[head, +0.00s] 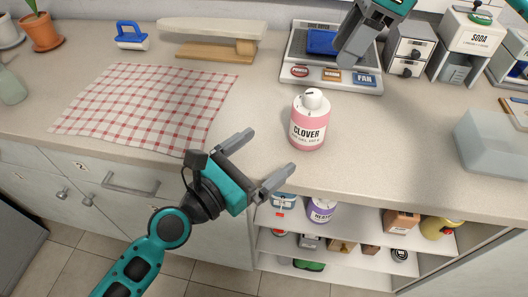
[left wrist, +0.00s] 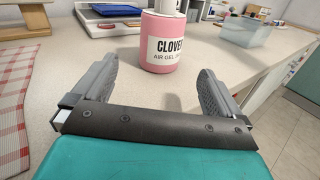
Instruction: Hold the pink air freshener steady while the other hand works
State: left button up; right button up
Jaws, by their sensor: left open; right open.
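The pink air freshener (head: 308,125) stands upright on the counter near its front edge. It has a white cap and a white label reading CLOVER. My left gripper (head: 270,156) is open and empty at the counter's front edge, in front and to the left of the freshener. In the left wrist view the freshener (left wrist: 170,42) stands beyond and between the two open fingers (left wrist: 154,78), apart from them. My right gripper (head: 352,48) is over the panel device at the back, above a blue block; its fingertips are hard to make out.
A checkered cloth (head: 140,105) lies to the left. A soda dispenser (head: 465,45) and a clear bin (head: 490,140) are to the right. Shelves (head: 340,238) with several items are below. The counter around the freshener is clear.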

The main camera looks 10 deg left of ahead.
aim_at(308, 122)
pick_arm(q)
jog(key=shift+w+d, duration=0.4)
jog(key=shift+w, duration=0.05)
jog(key=x, duration=1.2)
jog(key=shift+s, duration=0.1)
jog(key=shift+f, duration=0.1)
jog(key=c, duration=1.1)
